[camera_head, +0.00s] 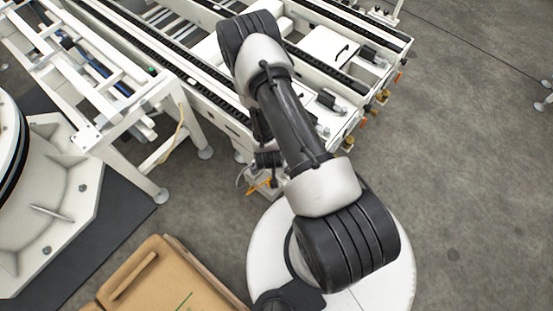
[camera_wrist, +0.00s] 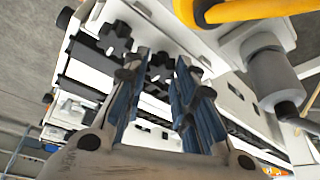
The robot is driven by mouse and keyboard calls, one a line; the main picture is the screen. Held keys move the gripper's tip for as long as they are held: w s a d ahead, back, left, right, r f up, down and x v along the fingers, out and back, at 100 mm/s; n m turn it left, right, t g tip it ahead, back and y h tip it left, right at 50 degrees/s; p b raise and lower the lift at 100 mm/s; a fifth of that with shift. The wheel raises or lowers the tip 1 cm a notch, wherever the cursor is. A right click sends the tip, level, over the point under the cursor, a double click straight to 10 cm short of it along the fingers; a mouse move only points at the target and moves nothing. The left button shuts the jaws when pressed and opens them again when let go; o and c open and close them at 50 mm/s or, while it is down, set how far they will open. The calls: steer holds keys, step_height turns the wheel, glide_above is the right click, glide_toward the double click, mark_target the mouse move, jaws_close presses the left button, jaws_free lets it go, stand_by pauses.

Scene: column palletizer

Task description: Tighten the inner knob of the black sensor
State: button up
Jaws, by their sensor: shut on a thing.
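In the wrist view, the two blue-padded fingers of my gripper (camera_wrist: 162,72) stand on either side of a black lobed knob (camera_wrist: 160,68) and are shut on it. A second black lobed knob (camera_wrist: 115,38) sits to the left, outside the fingers. Both knobs are at a white machine frame (camera_wrist: 150,20). The body of the black sensor is not clearly seen, and I cannot tell which knob is the inner one. In the head view my arm covers the gripper and the knobs.
In the wrist view, a grey cylinder (camera_wrist: 272,75) and a yellow-orange part (camera_wrist: 255,10) lie close on the right and above. In the head view, a white conveyor frame (camera_head: 200,75) stands beyond my arm. A cardboard box (camera_head: 165,280) is at lower left. Floor (camera_head: 470,160) at right is clear.

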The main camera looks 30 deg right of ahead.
steer(key=o, duration=1.1)
steer(key=shift+c, duration=0.2)
steer(key=v, duration=0.8)
